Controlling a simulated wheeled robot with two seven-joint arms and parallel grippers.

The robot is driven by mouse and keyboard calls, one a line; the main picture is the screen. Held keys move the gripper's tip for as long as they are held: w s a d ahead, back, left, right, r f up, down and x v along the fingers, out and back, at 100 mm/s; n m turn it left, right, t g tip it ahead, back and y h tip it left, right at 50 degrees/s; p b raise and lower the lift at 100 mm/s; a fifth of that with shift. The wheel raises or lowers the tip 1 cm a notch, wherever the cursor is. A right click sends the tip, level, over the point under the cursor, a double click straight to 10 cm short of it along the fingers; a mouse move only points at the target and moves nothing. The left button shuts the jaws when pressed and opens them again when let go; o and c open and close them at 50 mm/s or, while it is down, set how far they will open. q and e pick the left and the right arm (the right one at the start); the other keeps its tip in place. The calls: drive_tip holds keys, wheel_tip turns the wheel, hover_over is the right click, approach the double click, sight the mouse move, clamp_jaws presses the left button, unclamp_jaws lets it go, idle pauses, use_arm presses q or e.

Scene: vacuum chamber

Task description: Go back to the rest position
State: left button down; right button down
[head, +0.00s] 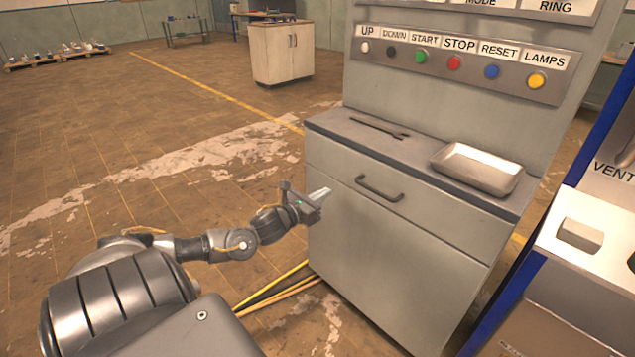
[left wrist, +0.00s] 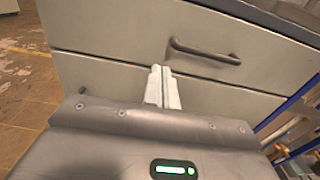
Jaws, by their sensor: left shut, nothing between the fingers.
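My left gripper (head: 319,196) is stretched out in front of the left side of the grey cabinet, below the worktop edge. In the left wrist view its two pale fingers (left wrist: 162,88) are together with nothing between them. They point at the cabinet front, left of and below the drawer handle (left wrist: 205,52). The handle also shows in the head view (head: 379,188), right of the gripper. I cannot tell from these views whether the fingertips touch the cabinet front. My right gripper is not in view.
The cabinet's worktop (head: 400,150) holds a metal tray (head: 478,168) and a dark thin tool (head: 380,127). A button panel (head: 455,63) rises behind. A blue-edged unit (head: 590,250) stands close on the right. Yellow poles or cables (head: 275,290) lie on the floor by the cabinet. The left floor is open.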

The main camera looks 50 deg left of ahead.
use_arm(q)
drive_tip(key=shift+s, duration=0.8)
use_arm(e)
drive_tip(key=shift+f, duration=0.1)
use_arm(q)
drive_tip(key=shift+f, duration=0.1)
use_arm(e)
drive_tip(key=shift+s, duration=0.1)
